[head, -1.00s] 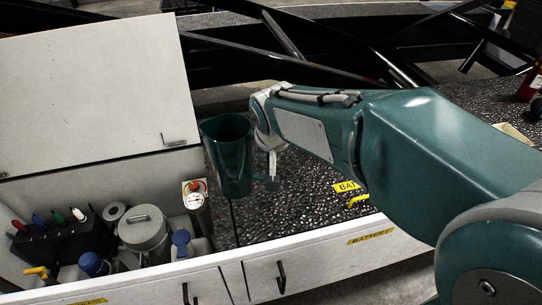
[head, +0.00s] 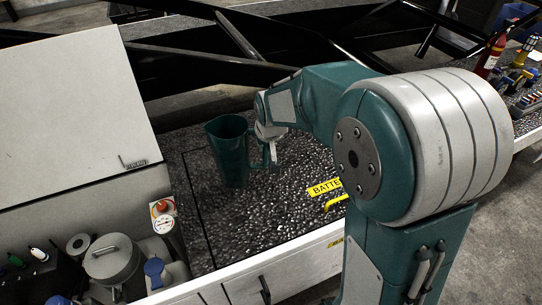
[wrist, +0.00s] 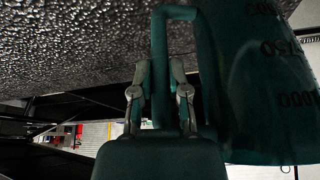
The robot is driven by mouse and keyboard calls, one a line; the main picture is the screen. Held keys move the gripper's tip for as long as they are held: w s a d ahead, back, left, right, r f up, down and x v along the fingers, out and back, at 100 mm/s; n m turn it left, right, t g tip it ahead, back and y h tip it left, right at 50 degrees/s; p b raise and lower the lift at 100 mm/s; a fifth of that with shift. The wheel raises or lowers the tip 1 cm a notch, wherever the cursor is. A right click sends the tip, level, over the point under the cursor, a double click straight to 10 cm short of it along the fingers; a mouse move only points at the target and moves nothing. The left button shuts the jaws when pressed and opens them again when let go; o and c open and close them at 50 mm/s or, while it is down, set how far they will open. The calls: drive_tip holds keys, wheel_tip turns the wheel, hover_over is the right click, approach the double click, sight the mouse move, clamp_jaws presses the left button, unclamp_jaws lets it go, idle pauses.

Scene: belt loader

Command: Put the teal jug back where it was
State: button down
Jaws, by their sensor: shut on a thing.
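The teal jug (head: 228,150) is upright over the dark speckled top of the loader, left of my gripper, in the head view. My gripper (head: 271,150) is at the jug's handle side. In the wrist view the jug's body (wrist: 262,85) fills the right side, with dark volume numbers on it. Its handle (wrist: 174,12) runs between the two fingers of my gripper (wrist: 161,95), which are shut on it. I cannot tell for sure whether the jug's base touches the top.
The speckled top (head: 262,215) is clear in front. A fire extinguisher (head: 489,55) stands far right.

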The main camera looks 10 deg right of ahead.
wheel_tip(320, 180, down, 6)
drive_tip(key=w+d, duration=0.2)
drive_tip(key=shift+f, duration=0.15)
drive_tip(key=c, duration=0.6)
unclamp_jaws()
drive_tip(key=v, duration=1.2)
drive_tip(key=shift+t, duration=0.5)
drive_tip(key=s+r, duration=0.2)
drive_tip(key=s, duration=0.5)
drive_tip(key=s+d+r, duration=0.1)
drive_tip(key=s+r, duration=0.1)
drive_tip(key=s, duration=0.6)
drive_tip(key=s+d+r, duration=0.1)
drive_tip(key=s+r, duration=0.1)
drive_tip(key=s, duration=0.6)
drive_tip(key=shift+s, duration=0.25)
